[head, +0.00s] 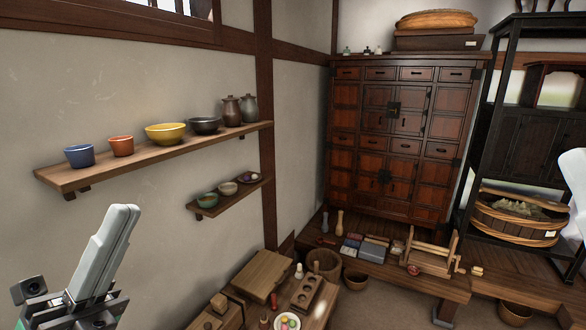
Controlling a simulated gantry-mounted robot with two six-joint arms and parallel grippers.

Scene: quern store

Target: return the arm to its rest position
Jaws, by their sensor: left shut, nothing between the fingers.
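My left gripper (104,252) is at the lower left of the head view, in front of the bare plaster wall. Its pale fingers point up and to the right, lie together and hold nothing. It is apart from the shelves and everything on them. A white piece at the right edge may be part of my right arm, but no right gripper fingers show.
A long wall shelf (160,157) carries bowls and two jars, with a smaller shelf (228,195) below. A wooden chest (395,140) stands at the back. A low platform (400,277) and a cluttered bench (300,307) lie below. A black rack (497,110) stands right.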

